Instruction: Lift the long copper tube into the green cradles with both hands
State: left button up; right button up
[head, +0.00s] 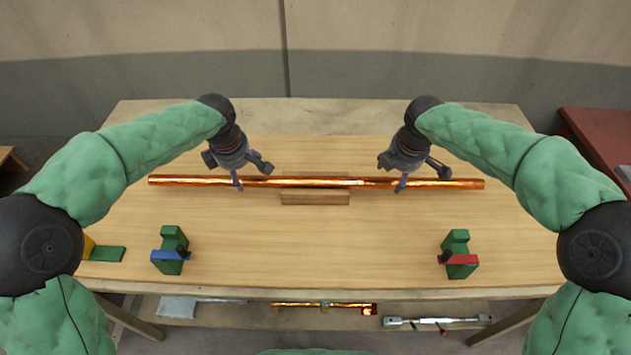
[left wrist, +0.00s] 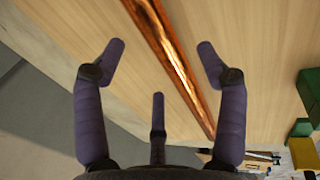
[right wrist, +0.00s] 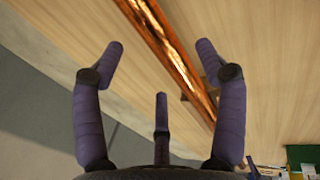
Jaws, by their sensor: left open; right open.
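The long copper tube (head: 315,183) lies left to right across the back half of the table, over a low wooden block (head: 315,197). Two green cradles stand nearer the front: the left cradle (head: 174,238) has a blue band, the right cradle (head: 457,242) a red band. My left gripper (head: 248,176) is open at the tube's left part; in the left wrist view the tube (left wrist: 175,65) runs between its spread fingers. My right gripper (head: 416,176) is open at the tube's right part; in the right wrist view the tube (right wrist: 170,50) passes between its fingers. Contact cannot be told.
A green block (head: 108,254) with a yellow part lies at the table's left edge. A lower shelf (head: 255,314) holds metal and copper pieces. A red table (head: 598,140) stands at the right. The tabletop (head: 315,245) between the cradles is clear.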

aim_at(245, 177)
pick_arm(q)
jog(key=shift+x, duration=1.85)
pick_arm(e)
jog(key=shift+x, duration=1.85)
pick_arm(q)
grip_shut()
pick_arm(e)
grip_shut()
pick_arm(q)
jog(key=shift+r, duration=0.2)
pick_arm(e)
jog(key=shift+r, duration=0.2)
